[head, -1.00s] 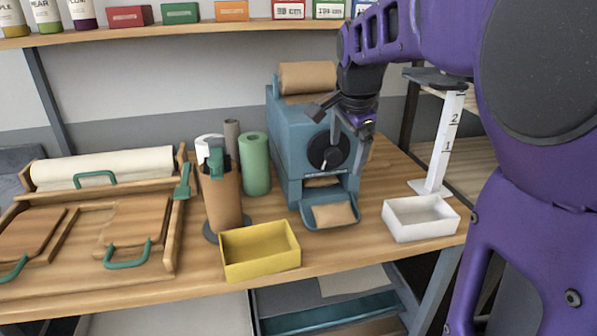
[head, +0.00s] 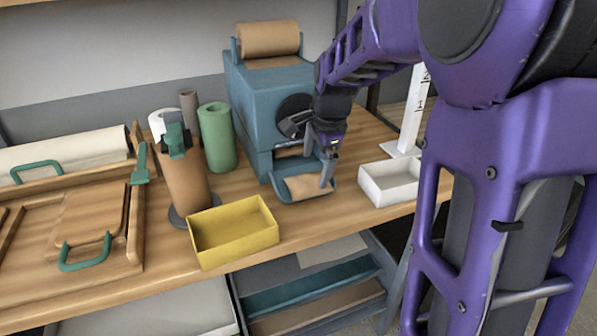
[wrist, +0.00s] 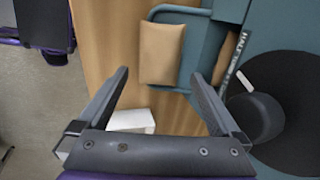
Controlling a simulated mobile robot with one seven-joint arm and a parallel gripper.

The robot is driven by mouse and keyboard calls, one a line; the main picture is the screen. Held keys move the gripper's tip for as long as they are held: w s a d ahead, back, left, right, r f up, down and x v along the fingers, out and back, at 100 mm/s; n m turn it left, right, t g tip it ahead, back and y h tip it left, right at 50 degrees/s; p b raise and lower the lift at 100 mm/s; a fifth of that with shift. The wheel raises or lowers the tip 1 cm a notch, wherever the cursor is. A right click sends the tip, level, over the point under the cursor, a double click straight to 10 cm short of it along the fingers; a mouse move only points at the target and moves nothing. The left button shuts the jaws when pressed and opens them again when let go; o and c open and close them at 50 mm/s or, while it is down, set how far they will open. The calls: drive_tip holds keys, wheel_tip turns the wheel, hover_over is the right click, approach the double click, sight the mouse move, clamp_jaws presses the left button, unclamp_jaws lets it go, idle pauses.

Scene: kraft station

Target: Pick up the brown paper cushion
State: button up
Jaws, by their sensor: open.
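The brown paper cushion (head: 304,186) lies in the blue-grey tray (head: 286,197) at the foot of the blue machine (head: 262,100). In the wrist view the cushion (wrist: 162,54) shows at the top centre, ahead of the fingers. My gripper (head: 327,178) is open and empty. In the head view it is at the right side of the tray, partly in front of the cushion. In the wrist view my gripper (wrist: 158,85) has its fingers spread wide, with the cushion beyond their tips. Whether a finger touches the cushion cannot be told.
The machine's dark knob (wrist: 270,110) is close to my right finger in the wrist view. A white box (head: 390,183) stands right of the tray. A yellow box (head: 235,232) stands left of it. Green and brown rolls (head: 216,138) stand behind, left of the machine.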

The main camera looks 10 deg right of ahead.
sight(313, 178)
drive_tip(key=b+x, duration=0.1)
drive_tip(key=x, duration=0.5)
drive_tip(key=shift+f, duration=0.25)
drive_tip(key=c, duration=1.1)
drive_tip(key=shift+r, duration=0.15)
